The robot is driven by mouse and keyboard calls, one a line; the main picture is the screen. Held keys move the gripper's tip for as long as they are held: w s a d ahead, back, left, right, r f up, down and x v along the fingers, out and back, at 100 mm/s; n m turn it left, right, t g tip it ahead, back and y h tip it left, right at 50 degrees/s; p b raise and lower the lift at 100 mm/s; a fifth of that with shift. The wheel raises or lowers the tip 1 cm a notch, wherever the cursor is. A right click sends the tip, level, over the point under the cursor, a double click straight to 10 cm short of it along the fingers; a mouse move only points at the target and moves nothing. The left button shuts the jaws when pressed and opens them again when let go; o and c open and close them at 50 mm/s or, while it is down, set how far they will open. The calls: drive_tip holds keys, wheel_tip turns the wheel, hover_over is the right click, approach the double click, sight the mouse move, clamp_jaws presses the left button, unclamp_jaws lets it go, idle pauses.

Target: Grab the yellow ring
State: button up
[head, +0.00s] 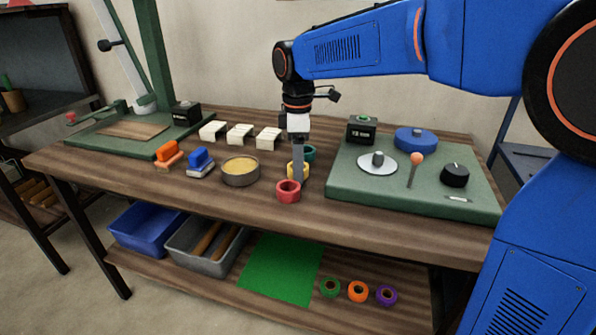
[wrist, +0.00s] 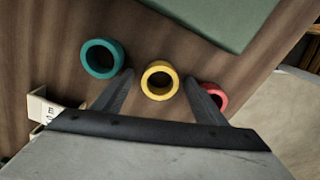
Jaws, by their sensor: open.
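The yellow ring (wrist: 159,80) lies on the wooden bench top between a teal ring and a red ring. In the wrist view it sits between my gripper's two dark fingers, slightly beyond their tips, with a gap on both sides. In the head view the yellow ring (head: 304,170) is partly hidden behind a finger of my gripper (head: 298,172). My gripper is open, points down over the rings, and holds nothing. I cannot tell its exact height above the bench.
The teal ring (wrist: 102,58) is left of the fingers and the red ring (wrist: 213,96) is close by the right finger. A green board (head: 400,190) with knobs is to the right. A round tin (head: 240,172) stands left. White blocks (head: 240,134) stand behind.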

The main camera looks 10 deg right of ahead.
drive_tip(key=c, duration=1.1)
